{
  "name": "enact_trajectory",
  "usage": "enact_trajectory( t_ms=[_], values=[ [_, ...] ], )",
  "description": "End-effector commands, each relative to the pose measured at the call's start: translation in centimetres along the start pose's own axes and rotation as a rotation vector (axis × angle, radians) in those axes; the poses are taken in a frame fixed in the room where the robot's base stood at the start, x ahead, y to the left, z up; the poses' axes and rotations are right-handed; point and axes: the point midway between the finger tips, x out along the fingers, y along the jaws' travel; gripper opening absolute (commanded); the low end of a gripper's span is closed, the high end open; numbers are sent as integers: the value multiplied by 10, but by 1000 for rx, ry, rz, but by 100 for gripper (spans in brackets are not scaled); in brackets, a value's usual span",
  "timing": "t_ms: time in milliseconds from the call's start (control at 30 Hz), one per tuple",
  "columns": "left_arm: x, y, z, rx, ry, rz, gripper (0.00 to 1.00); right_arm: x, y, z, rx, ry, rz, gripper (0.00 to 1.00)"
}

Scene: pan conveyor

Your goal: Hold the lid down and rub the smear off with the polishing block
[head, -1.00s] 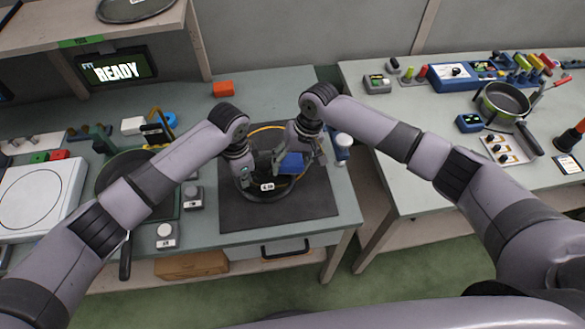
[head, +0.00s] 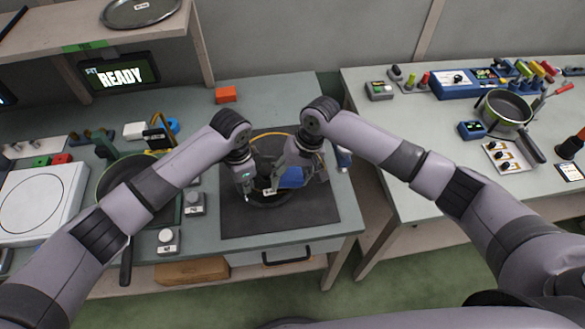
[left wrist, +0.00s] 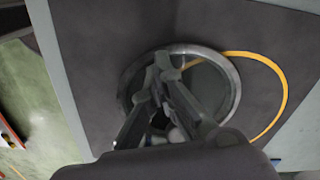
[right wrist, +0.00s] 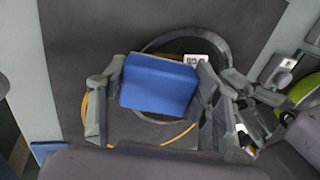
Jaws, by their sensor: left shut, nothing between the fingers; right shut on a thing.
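The round lid (left wrist: 236,82), dark with a grey rim, lies flat on a dark mat (head: 234,218). My left gripper (left wrist: 163,66) is shut and empty, with its fingertips over the lid's middle; I cannot tell if they touch it. My right gripper (head: 295,180) is shut on the blue polishing block (head: 291,177), over the right part of the lid. The block also shows between the fingers in the right wrist view (right wrist: 158,84). Whether the block touches the lid is unclear. A white label on the lid shows beside the block. I cannot make out the smear, as block and fingers hide much of the lid.
A yellow ring (left wrist: 284,84) lies partly under the lid on the mat. Grey button boxes (head: 194,203) and a dark pan (head: 118,183) stand left of the mat. An orange block (head: 226,94) lies behind. A gap separates this table from the right one. The mat's front is clear.

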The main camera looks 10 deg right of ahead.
Motion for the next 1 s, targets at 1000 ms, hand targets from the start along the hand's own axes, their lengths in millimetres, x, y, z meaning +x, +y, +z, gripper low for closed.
enact_trajectory(
  t_ms=[1000],
  values=[
    [6,4,4,-1,-12,10,0,-60,5,-2,7,7,9,36]
  ],
)
